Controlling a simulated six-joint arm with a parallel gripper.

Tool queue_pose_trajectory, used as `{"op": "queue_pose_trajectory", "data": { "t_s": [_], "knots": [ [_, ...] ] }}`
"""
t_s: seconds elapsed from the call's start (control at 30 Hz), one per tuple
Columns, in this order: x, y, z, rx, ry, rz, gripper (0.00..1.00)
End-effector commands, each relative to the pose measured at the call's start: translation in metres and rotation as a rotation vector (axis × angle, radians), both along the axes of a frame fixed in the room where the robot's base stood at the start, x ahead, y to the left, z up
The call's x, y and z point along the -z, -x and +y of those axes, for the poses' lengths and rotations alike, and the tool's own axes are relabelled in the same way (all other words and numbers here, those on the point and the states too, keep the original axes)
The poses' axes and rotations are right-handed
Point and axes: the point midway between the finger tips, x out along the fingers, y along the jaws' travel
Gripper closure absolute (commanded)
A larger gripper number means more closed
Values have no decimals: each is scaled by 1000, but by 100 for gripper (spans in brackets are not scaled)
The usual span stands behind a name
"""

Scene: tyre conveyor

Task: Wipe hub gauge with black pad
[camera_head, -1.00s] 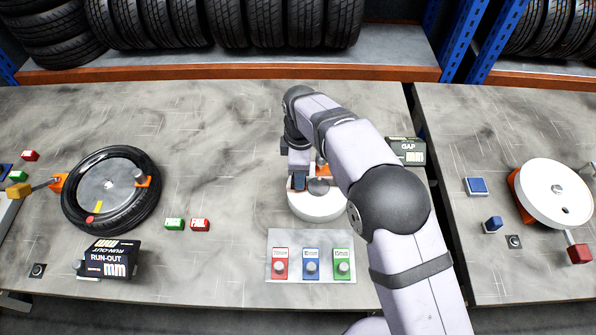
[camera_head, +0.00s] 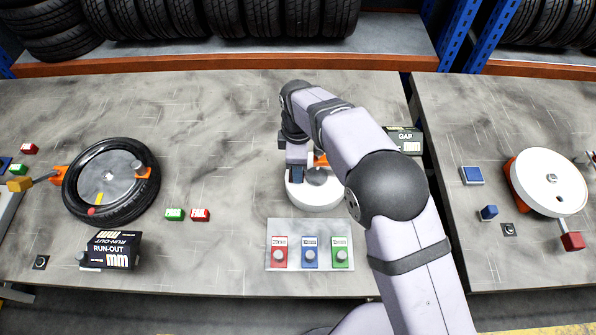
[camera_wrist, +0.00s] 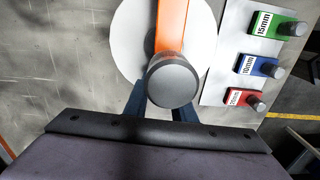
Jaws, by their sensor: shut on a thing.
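The hub gauge (camera_head: 316,200) is a white round disc on the middle bench, with an orange arm across it and a grey knob. The wrist view shows its white disc (camera_wrist: 133,45) at top centre, with the round knob (camera_wrist: 173,80) in front. My gripper (camera_head: 296,174) points down over the left part of the disc, beside the knob. In the wrist view its dark blue fingers (camera_wrist: 160,105) run in behind the knob, which hides their tips. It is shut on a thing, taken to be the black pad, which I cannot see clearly.
A light plate (camera_head: 311,264) with red, blue and green knobbed blocks lies just in front of the gauge. The GAP box (camera_head: 404,139) stands behind right. A tyre (camera_head: 112,184) on a run-out stand is at left. The bench between tyre and gauge is mostly clear.

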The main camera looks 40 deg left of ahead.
Motion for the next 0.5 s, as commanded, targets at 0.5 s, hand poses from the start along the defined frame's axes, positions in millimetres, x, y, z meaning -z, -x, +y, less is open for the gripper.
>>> {"op": "queue_pose_trajectory", "data": {
  "t_s": [0.5],
  "knots": [
    [-31,-19,19,1,-3,-2,98]
  ]
}}
